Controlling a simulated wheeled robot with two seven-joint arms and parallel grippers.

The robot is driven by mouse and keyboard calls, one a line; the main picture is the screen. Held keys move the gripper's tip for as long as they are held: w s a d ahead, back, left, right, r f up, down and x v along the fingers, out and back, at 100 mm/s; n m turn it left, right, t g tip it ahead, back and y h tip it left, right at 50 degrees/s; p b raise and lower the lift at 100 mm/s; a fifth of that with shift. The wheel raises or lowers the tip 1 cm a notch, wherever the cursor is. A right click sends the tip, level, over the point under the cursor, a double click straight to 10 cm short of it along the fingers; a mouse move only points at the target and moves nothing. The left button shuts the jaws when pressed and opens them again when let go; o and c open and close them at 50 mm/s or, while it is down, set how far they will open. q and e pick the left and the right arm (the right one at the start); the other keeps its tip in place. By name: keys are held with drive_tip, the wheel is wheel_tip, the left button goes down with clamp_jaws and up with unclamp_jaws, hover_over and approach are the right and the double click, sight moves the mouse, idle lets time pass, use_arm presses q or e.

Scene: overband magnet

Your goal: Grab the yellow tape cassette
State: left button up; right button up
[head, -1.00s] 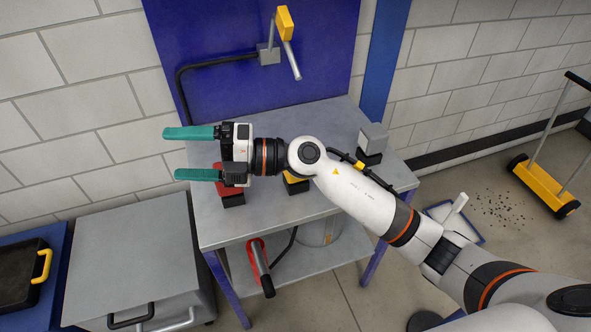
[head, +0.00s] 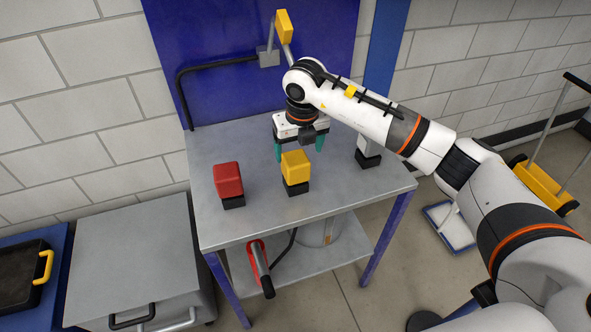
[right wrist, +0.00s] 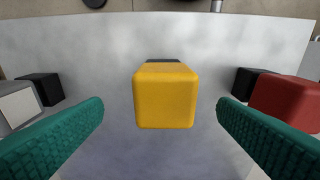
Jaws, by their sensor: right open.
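The yellow tape cassette (head: 296,166) is a yellow block on a black base, standing on the grey table between a red one and a grey one. My right gripper (head: 299,152) is open and points down just behind it, its teal fingers spread to either side. In the right wrist view the yellow cassette (right wrist: 165,95) sits centred between the two open fingertips, with a gap on each side. It is not held. My left gripper is not in view.
A red block on a black base (head: 228,180) stands to the left on the table (head: 260,222). A grey block on a black base (head: 368,152) stands to the right, partly behind my arm. A lever with a yellow handle (head: 284,26) is on the blue panel behind.

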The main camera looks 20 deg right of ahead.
sight(295, 158)
drive_tip(key=shift+w+a+f+p, duration=0.1)
drive_tip(key=shift+w+f+p, duration=0.15)
drive_tip(key=shift+f, duration=0.85)
drive_tip(key=shift+w+a+f+p, duration=0.1)
drive_tip(key=shift+w+f+p, duration=0.1)
drive_tip(key=shift+f, duration=0.9)
drive_tip(key=shift+w+a+f+p, duration=0.1)
drive_tip(key=shift+w+f+p, duration=0.15)
drive_tip(key=shift+f, duration=0.85)
drive_tip(key=c, duration=1.2)
